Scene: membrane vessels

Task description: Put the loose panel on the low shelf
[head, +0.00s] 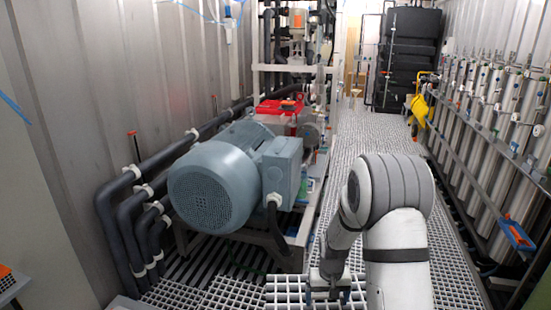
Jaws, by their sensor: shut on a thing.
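A pale grating panel (287,287) is at the bottom middle of the head view, over the floor grating, and the lower frame edge cuts it off. My gripper (329,293) reaches down to it from my white arm and is shut on it. The fingertips are small and partly hidden against the panel. I cannot tell how far the panel is above the floor. No low shelf is clearly recognisable; a grey ledge (12,287) with an orange item shows at the lower left edge.
A large grey-blue motor (214,184) on a pale frame stands left of my arm, with dark pipes (128,222) along the left wall. Steel membrane vessels (500,105) line the right wall. A grating aisle (372,135) runs clear towards black tanks (410,60) and a yellow object (419,108).

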